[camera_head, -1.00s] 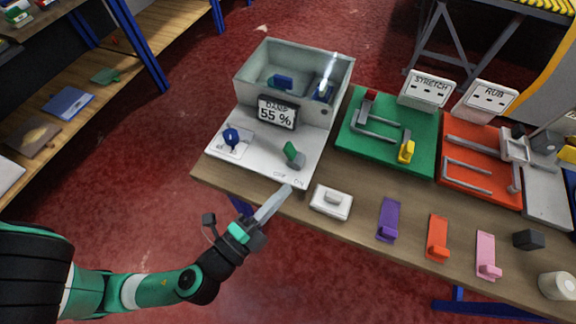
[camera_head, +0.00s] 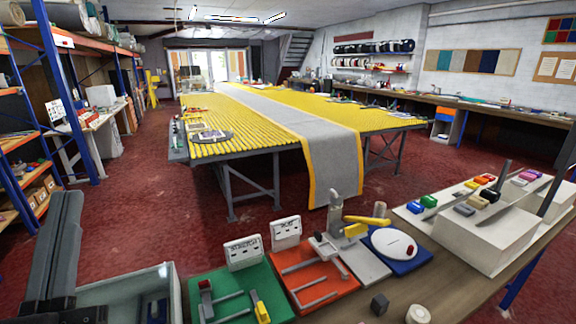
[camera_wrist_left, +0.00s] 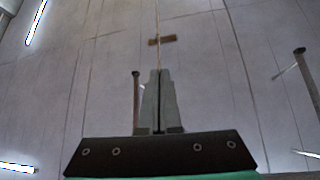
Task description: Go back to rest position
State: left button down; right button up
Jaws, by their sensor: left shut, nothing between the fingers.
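My left gripper (camera_head: 68,200) is raised upright at the left edge of the head view, close to the camera. Its fingers are together and hold nothing. In the left wrist view the closed grey fingers (camera_wrist_left: 159,78) point up towards a pale ceiling. No bench object is near the fingertips.
Below, the bench holds a grey box (camera_head: 125,296), a green tray (camera_head: 232,284), a red tray (camera_head: 318,276) and a blue pad (camera_head: 407,262). A white stepped stand (camera_head: 490,240) is at right. A long yellow table (camera_head: 240,135) with a grey rug stands beyond red floor.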

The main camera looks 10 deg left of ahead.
pick_arm(q)
jog(key=s+d+r+m+t+h+p, duration=0.1)
jog(key=d+r+m+t+h, duration=0.1)
jog(key=d+r+h, duration=0.35)
jog(key=s+d+r+m+t+h+p, duration=0.1)
jog(key=d+r+t+h+p, duration=0.1)
jog(key=r+h, duration=0.5)
notch_tip(320, 180, up, 34)
jog(key=p, duration=3.5)
jog(key=shift+w+r, duration=0.15)
jog(key=shift+w, duration=0.05)
jog(key=shift+h, duration=0.25)
